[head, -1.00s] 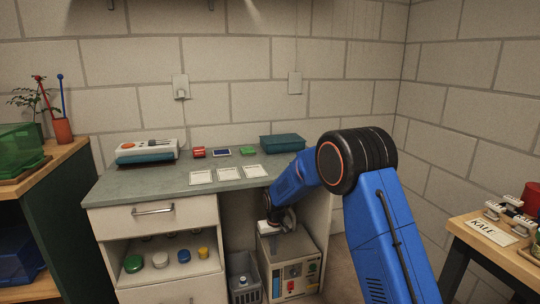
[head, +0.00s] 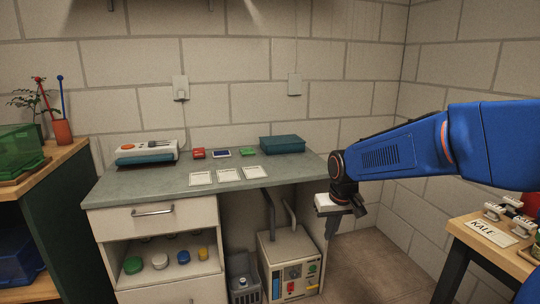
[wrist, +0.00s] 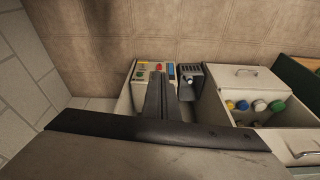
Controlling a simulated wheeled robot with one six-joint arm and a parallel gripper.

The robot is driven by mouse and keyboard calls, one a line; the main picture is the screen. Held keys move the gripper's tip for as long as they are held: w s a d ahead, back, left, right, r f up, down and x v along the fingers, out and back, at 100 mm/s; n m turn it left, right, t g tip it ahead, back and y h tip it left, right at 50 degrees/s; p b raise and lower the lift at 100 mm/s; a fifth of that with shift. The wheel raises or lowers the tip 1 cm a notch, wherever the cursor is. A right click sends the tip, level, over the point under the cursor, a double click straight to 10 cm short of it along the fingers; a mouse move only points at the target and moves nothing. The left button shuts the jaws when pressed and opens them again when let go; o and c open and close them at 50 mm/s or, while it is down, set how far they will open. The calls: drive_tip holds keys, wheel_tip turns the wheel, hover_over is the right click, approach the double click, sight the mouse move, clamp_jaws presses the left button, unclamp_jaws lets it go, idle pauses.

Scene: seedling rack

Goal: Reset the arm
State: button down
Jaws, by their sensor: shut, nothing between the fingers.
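My gripper (head: 332,228) hangs at the end of my blue arm, in front of the desk's right end in the head view. Its fingers point down and are shut with nothing between them. In the wrist view the dark fingers (wrist: 166,97) lie close together and hide part of the scene behind them. The gripper is apart from the desk and from the control box below it.
A grey-green desk (head: 200,183) holds three white cards, small coloured items and a teal box (head: 282,144). A wooden table (head: 480,243) is at right, a shelf (head: 60,165) at left.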

drive_tip(key=s+d, duration=0.3)
drive_tip(key=s, duration=0.7)
drive_tip(key=s+d+r+m+t, duration=0.1)
drive_tip(key=s+d, duration=0.3)
drive_tip(key=s, duration=0.6)
drive_tip(key=s+d+r+t, duration=0.1)
drive_tip(key=s+d, duration=0.2)
drive_tip(key=s, duration=0.7)
drive_tip(key=shift+d+r+m+h, duration=0.2)
drive_tip(key=shift+d+m+h, duration=0.1)
drive_tip(key=shift+m, duration=0.1)
drive_tip(key=shift+s, duration=0.1)
